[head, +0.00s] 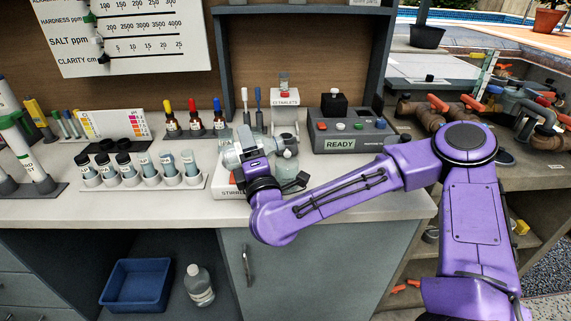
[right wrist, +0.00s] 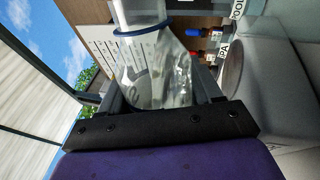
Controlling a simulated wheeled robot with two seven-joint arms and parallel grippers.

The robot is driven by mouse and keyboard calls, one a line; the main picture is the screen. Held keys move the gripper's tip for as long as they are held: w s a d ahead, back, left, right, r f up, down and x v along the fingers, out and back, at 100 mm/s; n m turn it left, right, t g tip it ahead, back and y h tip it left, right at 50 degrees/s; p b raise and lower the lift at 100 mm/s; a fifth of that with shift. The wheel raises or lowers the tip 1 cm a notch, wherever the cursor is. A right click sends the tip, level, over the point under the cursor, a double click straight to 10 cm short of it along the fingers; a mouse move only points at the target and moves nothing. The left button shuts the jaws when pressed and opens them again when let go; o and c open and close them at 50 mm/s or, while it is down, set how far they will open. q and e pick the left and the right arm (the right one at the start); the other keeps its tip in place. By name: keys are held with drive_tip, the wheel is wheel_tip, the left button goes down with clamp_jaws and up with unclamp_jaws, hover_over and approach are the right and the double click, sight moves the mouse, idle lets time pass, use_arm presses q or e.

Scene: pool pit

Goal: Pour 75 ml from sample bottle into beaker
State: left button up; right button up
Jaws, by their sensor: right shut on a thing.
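My right gripper (head: 246,150) is over the counter, above the white stirrer base (head: 227,189). In the right wrist view its fingers (right wrist: 162,96) are shut on a clear bottle (right wrist: 150,72) with a blue ring at its neck. Against the dropper bottles, the bottle looks tilted far over; its fill level cannot be read. A clear glass vessel (head: 287,168), likely the beaker, stands close to the gripper, partly hidden by my wrist. Whether liquid is flowing cannot be seen. My left gripper is not in view.
A vial rack (head: 140,184) stands left of the gripper. Dropper bottles (head: 194,124) stand behind it. A grey box reading READY (head: 352,140) is to the right. A blue tub (head: 136,285) and a capped bottle (head: 199,287) sit below. The counter's front strip is clear.

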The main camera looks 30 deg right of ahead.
drive_tip(key=shift+f+m+b, duration=0.15)
drive_tip(key=shift+m+b, duration=0.45)
drive_tip(key=shift+b, duration=0.2)
drive_tip(key=shift+a+m+b, duration=0.3)
drive_tip(key=shift+a+b, duration=0.1)
idle(0.4)
drive_tip(key=shift+d+r+m+h+b, duration=0.1)
drive_tip(key=shift+r+m+h+b, duration=0.25)
drive_tip(key=shift+m+b, duration=0.25)
drive_tip(key=shift+d+r+m+h+b, duration=0.1)
drive_tip(key=shift+r+m+h+b, duration=0.25)
drive_tip(key=shift+m, duration=0.35)
idle(1.1)
